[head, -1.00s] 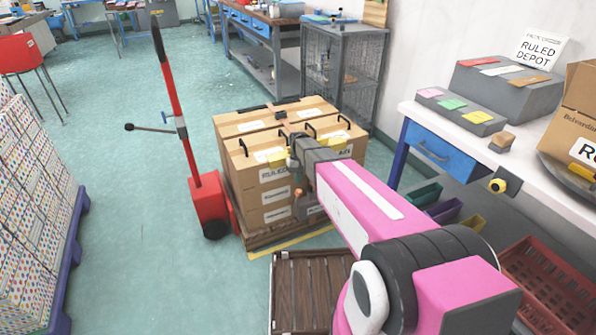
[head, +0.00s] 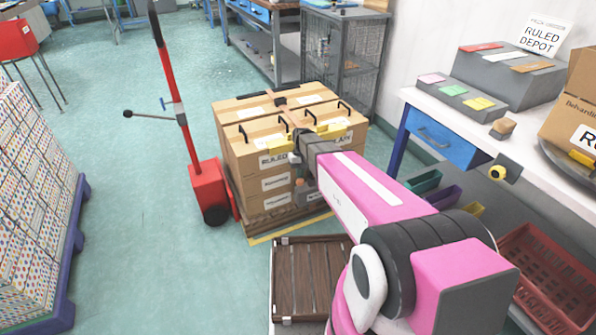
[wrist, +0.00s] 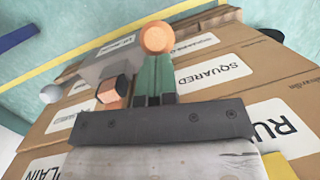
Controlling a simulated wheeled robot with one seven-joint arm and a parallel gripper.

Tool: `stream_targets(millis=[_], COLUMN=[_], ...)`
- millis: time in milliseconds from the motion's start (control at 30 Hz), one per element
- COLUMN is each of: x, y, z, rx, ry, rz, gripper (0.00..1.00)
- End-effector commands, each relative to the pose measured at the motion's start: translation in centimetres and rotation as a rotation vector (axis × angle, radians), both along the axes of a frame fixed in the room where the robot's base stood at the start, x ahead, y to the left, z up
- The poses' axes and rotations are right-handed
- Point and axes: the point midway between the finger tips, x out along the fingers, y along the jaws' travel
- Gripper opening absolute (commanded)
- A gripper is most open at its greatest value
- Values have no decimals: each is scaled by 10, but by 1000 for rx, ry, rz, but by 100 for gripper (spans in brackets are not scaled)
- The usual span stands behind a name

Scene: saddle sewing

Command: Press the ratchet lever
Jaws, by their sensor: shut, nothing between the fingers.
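My gripper (head: 303,193) hangs in front of the strapped carton stack, its fingers together and empty. In the wrist view its green fingers (wrist: 156,82) point at a round orange knob (wrist: 157,37), which shows just beyond the tips; I cannot tell whether they touch. A grey block (wrist: 112,66), an orange-and-dark piece (wrist: 113,88) and a pale ball (wrist: 52,93) sit left of the fingers. These look like parts of the ratchet, but which one is its lever is unclear. My arm and gripper hide most of this area in the head view.
A red pallet jack (head: 207,185) stands left. A slatted wooden crate (head: 310,280) is in front. A workbench (head: 420,98) is right.

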Motion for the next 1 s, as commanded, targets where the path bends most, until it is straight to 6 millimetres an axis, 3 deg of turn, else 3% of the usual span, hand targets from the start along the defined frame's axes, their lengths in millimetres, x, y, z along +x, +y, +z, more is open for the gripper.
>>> stream_targets(millis=[100, 400, 633, 1000], x=[-23, -63, -82, -96], y=[-8, -24, -33, -39], z=[-3, -24, -42, -60], rx=[30, 115, 169, 169], ry=[-71, -283, -413, -414], rz=[-3, -2, -2, 0], gripper=[0, 0, 0, 0])
